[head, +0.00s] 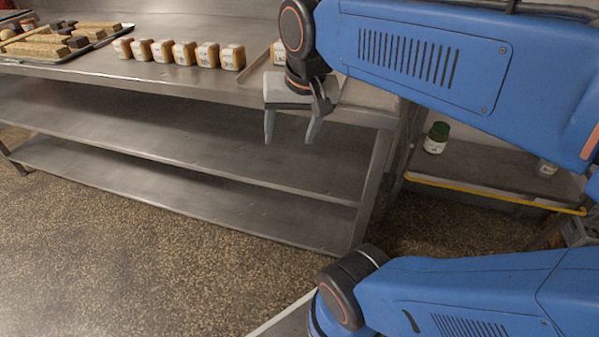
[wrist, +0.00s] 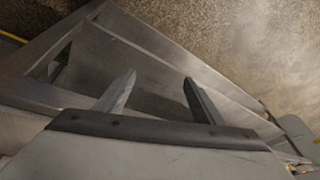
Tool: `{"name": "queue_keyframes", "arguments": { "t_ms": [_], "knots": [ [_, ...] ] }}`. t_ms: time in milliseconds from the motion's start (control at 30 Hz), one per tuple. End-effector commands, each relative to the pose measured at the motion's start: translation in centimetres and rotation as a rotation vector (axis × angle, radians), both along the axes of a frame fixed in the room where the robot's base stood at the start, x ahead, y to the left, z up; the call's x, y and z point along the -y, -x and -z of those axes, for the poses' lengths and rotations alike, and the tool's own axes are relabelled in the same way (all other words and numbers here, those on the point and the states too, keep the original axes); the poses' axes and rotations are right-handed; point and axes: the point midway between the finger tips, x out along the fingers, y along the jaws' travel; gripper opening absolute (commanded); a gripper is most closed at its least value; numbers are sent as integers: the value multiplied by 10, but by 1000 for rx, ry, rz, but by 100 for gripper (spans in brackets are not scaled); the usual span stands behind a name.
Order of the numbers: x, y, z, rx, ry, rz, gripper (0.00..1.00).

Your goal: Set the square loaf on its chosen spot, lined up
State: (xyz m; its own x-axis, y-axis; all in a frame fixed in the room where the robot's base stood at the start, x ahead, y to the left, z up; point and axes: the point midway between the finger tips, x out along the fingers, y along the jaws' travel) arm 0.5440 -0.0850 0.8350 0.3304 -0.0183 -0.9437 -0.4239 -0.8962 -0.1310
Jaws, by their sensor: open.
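Several square loaves, pale with brown sides, stand in a row on the steel table (head: 185,78) in the head view. The rightmost loaf of the row (head: 232,57) stands clear of my arm. One more loaf (head: 278,52) stands to its right on a tray (head: 258,82), partly hidden behind my arm. My gripper (head: 290,140) is open and empty, pointing down in front of the table's front edge. It also shows in the wrist view (wrist: 158,88), with only the table frame and floor beyond its fingers. I cannot tell which spot is the chosen one.
A tray of long pastries and dark blocks (head: 62,55) lies at the far left of the table. Two steel shelves (head: 180,135) run below the tabletop. A green-capped jar (head: 436,138) stands on a yellow-edged shelf at right. The speckled floor (head: 130,240) in front is clear.

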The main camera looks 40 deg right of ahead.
Motion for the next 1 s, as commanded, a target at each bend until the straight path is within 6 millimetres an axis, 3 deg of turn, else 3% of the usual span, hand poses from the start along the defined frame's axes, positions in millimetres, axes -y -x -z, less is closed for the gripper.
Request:
{"name": "queue_keyframes", "arguments": {
  "t_ms": [100, 300, 1000],
  "knots": [
    [-8, 28, 34, 32, 64, -197, 62],
    [-14, 51, 67, 66, 138, -400, 62],
    [-15, 54, 73, 72, 154, -437, 62]
  ]
}}
